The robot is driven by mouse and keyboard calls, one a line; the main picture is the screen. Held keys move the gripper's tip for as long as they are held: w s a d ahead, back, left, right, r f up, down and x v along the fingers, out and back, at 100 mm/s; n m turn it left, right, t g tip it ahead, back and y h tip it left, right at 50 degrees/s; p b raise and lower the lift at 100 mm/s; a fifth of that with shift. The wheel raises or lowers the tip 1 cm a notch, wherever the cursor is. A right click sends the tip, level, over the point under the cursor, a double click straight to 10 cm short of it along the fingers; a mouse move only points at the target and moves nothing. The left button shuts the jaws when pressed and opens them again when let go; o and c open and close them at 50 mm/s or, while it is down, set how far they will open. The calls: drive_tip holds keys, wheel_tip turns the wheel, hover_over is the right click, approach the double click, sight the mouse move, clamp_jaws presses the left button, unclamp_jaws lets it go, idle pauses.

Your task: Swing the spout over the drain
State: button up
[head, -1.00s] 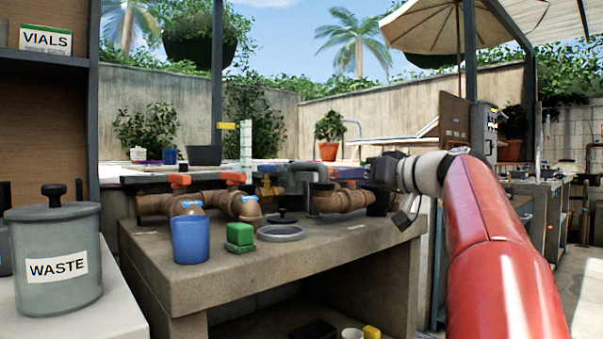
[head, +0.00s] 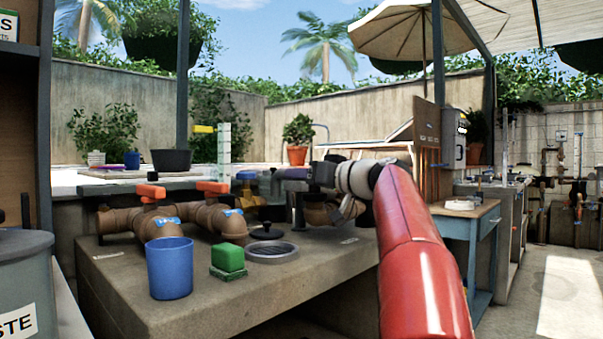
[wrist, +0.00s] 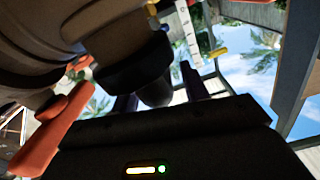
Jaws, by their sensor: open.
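The grey spout (head: 290,174) is a bent pipe above the pipework at the back of the concrete counter. The round grey drain ring (head: 272,252) lies in the counter top, in front of and slightly left of the spout. My gripper (head: 314,173) is at the right end of the spout, partly hidden by my wrist. In the wrist view my gripper (wrist: 157,98) is open, its two dark fingers either side of a dark rounded end. I cannot tell whether they touch it.
Brown pipes with orange-handled valves (head: 152,190) run along the counter's back. A grey waste bin (head: 25,285) is at left. The counter's front right is clear.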

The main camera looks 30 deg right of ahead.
drive_tip(key=shift+w+a, duration=0.15)
drive_tip(key=shift+w, duration=0.25)
clamp_jaws()
drive_tip(key=shift+a+n+g+y, duration=0.1)
drive_tip(key=shift+n+g+y, duration=0.25)
drive_tip(key=shift+y, duration=0.25)
drive_tip(key=n+g+y+p, duration=0.2)
drive_tip(key=y, duration=0.1)
drive_tip(key=a+n+g+y+p, duration=0.1)
drive_tip(key=p, duration=0.1)
drive_tip(key=shift+s+r+n+y, duration=0.2)
drive_tip(key=shift+s+n+y, duration=0.1)
drive_tip(key=shift+n+y, duration=0.1)
drive_tip(key=n+g+y+p, duration=0.1)
drive_tip(key=g+y+p, duration=0.1)
drive_tip(key=n+g+p, duration=0.1)
drive_tip(key=shift+s+a+f+n+g+y, duration=0.15)
drive_tip(key=shift+s+a+n+g+y, duration=0.1)
drive_tip(key=shift+s+a+n+y, duration=0.15)
drive_tip(key=shift+f, duration=0.1)
